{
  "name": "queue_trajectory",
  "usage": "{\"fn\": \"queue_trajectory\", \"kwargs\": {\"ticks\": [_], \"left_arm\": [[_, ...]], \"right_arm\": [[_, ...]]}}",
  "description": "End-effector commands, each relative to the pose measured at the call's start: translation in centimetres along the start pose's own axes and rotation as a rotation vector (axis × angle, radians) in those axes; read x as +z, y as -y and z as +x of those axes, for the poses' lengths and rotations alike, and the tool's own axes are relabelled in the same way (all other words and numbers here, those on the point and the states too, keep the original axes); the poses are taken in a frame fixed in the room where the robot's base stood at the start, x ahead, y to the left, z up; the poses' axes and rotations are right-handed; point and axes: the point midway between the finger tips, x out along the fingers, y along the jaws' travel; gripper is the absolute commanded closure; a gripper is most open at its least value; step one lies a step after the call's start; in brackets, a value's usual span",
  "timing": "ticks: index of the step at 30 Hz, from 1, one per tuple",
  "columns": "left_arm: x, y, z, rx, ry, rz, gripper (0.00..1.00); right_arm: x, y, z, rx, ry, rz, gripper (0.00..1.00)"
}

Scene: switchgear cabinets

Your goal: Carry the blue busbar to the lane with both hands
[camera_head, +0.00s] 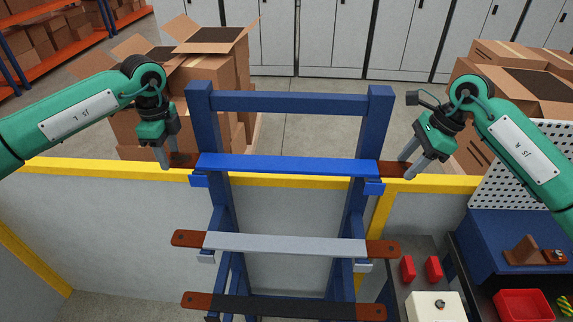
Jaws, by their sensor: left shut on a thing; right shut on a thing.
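The blue busbar (285,165) lies level across the upper pair of blue brackets on a dark blue rack (205,130). Its bare copper-brown ends stick out on both sides. My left gripper (168,160) is shut on the left end of the busbar. My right gripper (406,168) is shut on the right end. I cannot tell whether the busbar touches the brackets or is just above them. No marked lane can be made out for certain.
A grey busbar (285,244) and a black busbar (285,307) lie lower on the rack. A yellow-topped low wall (90,166) runs behind it. Cardboard boxes (225,75) stand beyond. A workbench with a red tray (524,305) is at lower right.

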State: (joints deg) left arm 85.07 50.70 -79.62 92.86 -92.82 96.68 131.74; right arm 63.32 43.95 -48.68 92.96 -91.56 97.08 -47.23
Motion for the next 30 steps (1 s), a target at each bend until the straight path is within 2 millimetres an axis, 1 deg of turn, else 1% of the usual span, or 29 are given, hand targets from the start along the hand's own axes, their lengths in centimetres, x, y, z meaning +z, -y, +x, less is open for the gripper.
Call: {"fn": "queue_trajectory", "kwargs": {"ticks": [1,11,24,30], "left_arm": [[0.0,0.1,-0.4,-0.005,-0.002,0.000,1.00],[0.0,0.1,-1.3,-0.004,-0.002,-0.001,1.00],[0.0,0.1,-4.2,-0.004,-0.002,-0.001,1.00],[0.0,0.1,-5.1,-0.004,-0.002,-0.001,1.00]], "right_arm": [[0.1,0.1,-0.4,-0.005,0.003,-0.001,1.00],[0.5,0.1,-1.2,-0.005,0.003,0.000,1.00],[1.6,0.1,-3.9,-0.005,0.003,0.000,1.00],[1.9,0.1,-4.7,-0.005,0.003,0.000,1.00]]}}
